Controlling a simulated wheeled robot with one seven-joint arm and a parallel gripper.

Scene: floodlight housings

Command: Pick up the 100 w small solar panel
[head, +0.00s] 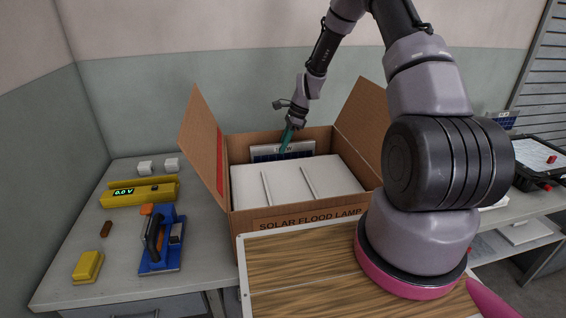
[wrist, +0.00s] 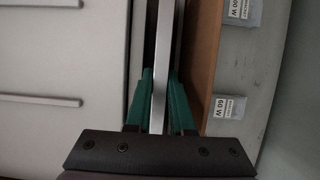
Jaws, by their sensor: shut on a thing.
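A small solar panel (head: 270,152) with a pale label strip and dark blue cells stands upright in the cardboard box, behind the white foam. Its label is too small to read surely. My gripper (head: 286,147) has teal fingers and reaches down to the panel's top edge. In the wrist view, the fingers (wrist: 161,85) are shut on the panel's silver edge (wrist: 161,45), one on each side. The panel's lower part is hidden by the foam.
The open box (head: 300,217) has raised flaps left and right. White foam (head: 290,182) fills its front.

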